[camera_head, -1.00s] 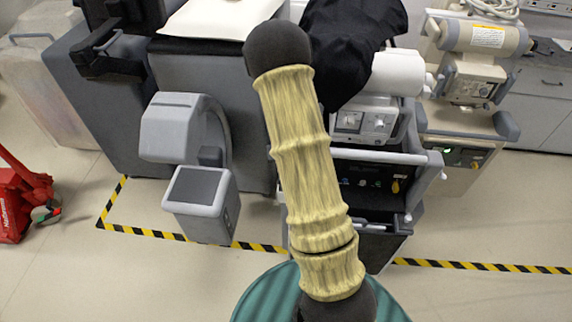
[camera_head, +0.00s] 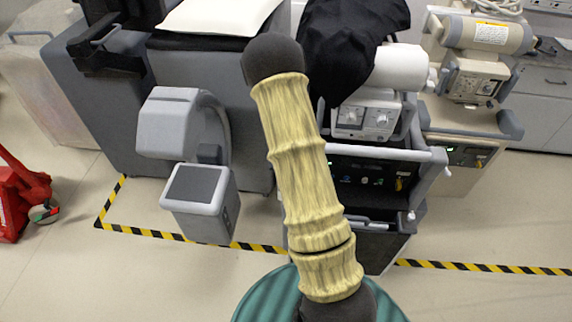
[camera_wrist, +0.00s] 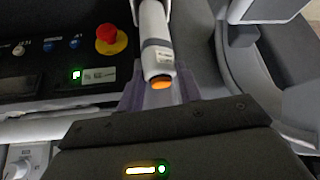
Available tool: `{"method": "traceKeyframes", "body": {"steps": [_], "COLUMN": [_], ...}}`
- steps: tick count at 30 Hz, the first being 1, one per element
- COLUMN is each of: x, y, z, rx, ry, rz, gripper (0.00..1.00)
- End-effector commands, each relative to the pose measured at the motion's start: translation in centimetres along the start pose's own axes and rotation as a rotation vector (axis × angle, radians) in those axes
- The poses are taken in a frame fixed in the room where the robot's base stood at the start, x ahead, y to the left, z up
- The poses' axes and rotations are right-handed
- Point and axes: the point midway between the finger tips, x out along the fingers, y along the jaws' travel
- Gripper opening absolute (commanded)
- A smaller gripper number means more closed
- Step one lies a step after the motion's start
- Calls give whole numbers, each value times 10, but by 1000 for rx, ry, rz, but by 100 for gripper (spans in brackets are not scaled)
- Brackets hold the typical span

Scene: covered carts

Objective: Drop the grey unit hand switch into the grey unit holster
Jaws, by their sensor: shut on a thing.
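The hand switch (camera_wrist: 156,42) shows in the wrist view as a pale cylinder with a grey band and an orange end. My gripper (camera_wrist: 160,92) is shut on it, with one finger on each side of its orange end. The head view hides my gripper and the switch behind my arm. The grey unit (camera_head: 431,156) stands behind my arm in the head view, with a dark front panel and a light rail. I cannot make out the holster in either view.
A red stop button (camera_wrist: 110,38) sits on a dark panel left of the switch in the wrist view. A grey curved machine (camera_head: 188,190) stands left of my arm. A black cover (camera_head: 352,45) drapes the cart top. A beige unit (camera_head: 470,85) stands right; front floor is open.

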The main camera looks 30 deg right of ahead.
Motion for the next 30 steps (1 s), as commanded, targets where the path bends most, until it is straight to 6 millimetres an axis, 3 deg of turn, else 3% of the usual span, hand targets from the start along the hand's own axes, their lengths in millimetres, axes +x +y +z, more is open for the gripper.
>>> {"method": "traceKeyframes", "body": {"steps": [19,20,22,23,30], "x": [10,10,10,10,10], "y": [0,0,0,0,2], "z": [6,6,6,6,6], "rx": [1,1,1,1,3], "ry": [1,0,0,0,0], "rz": [0,0,0,0,2], "gripper": [0,39,53,57,57]}}
